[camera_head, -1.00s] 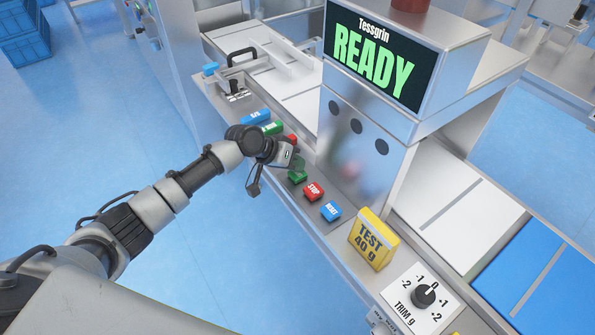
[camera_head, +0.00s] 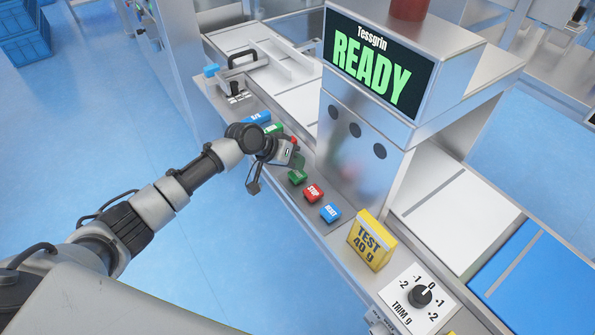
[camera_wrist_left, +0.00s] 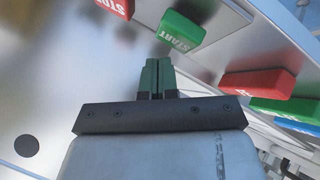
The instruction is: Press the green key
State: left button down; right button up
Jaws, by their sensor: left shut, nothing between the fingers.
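The green START key (camera_head: 297,177) sits on the front panel, left of the red STOP key (camera_head: 313,193). In the left wrist view the START key (camera_wrist_left: 181,31) lies beyond the fingertips, a little to the right. My left gripper (camera_head: 299,161) is just above and beside the START key in the head view, with its fingers partly hidden by the wrist. In the left wrist view its two fingers (camera_wrist_left: 157,65) are together with nothing between them. I see a gap between them and the key. My right gripper is not in view.
Another green key (camera_head: 274,128), a blue key (camera_head: 257,118) and a red button (camera_head: 294,141) lie further left. A blue RESET key (camera_head: 330,212), a yellow TEST 40 g block (camera_head: 369,239) and a TRIM dial (camera_head: 420,295) lie right. The screen (camera_head: 378,62) reads READY.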

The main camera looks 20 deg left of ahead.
aim_at(296, 172)
pick_arm(q)
notch_tip(296, 172, up, 5)
jog(key=p, duration=0.4)
jog(key=shift+p, duration=0.4)
dwell(0.4)
